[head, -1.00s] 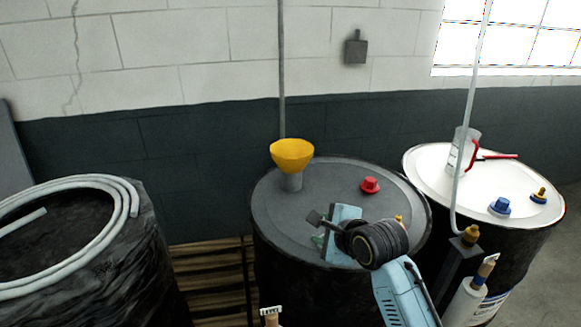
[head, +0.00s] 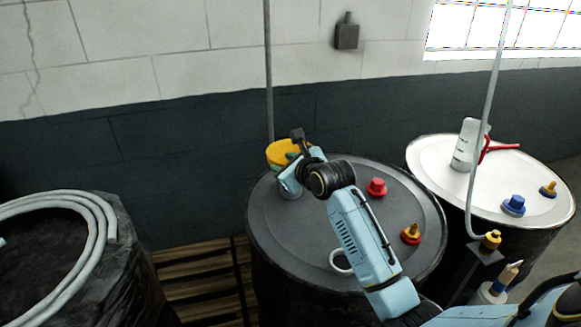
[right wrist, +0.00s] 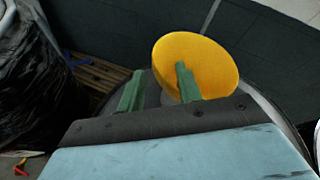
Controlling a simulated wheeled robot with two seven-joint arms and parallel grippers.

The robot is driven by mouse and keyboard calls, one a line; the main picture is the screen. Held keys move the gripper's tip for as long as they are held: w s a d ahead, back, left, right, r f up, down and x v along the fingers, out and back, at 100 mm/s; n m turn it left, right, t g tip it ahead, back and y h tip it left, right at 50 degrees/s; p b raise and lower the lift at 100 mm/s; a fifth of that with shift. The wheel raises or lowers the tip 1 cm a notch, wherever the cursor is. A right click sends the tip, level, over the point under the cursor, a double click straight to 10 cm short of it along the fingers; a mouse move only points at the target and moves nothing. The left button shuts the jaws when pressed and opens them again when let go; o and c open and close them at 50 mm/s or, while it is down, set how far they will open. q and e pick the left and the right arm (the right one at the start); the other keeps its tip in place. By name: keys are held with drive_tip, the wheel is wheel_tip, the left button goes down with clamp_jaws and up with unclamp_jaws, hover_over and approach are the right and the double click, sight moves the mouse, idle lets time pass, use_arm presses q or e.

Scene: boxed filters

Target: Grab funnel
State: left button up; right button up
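The funnel (head: 280,150) has a yellow bowl and stands at the back left of the dark drum's lid in the head view. My right gripper (head: 292,172) is at the funnel and hides part of its bowl and most of its lower part. In the right wrist view the yellow bowl (right wrist: 205,60) shows beyond the green fingers. My right gripper (right wrist: 157,80) is open there. One finger overlaps the bowl and the other is left of it. I cannot tell whether either finger touches the funnel. My left gripper is not in view.
The dark drum (head: 300,230) also bears a red cap (head: 376,187) and a red-and-brass fitting (head: 411,234). A vertical pipe (head: 268,70) rises behind the funnel. A white-topped drum (head: 435,160) with a bottle (head: 467,146) stands right. A coiled hose (head: 95,235) lies on the left drum.

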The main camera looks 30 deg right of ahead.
sight(274, 162)
drive_tip(key=x, duration=0.5)
drive_tip(key=shift+w, duration=0.25)
drive_tip(key=shift+w+f, duration=0.2)
drive_tip(key=shift+w, duration=0.25)
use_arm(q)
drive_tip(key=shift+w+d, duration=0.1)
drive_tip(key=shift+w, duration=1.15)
use_arm(e)
drive_tip(key=shift+c, duration=0.2)
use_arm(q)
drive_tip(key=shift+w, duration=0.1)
use_arm(e)
clamp_jaws()
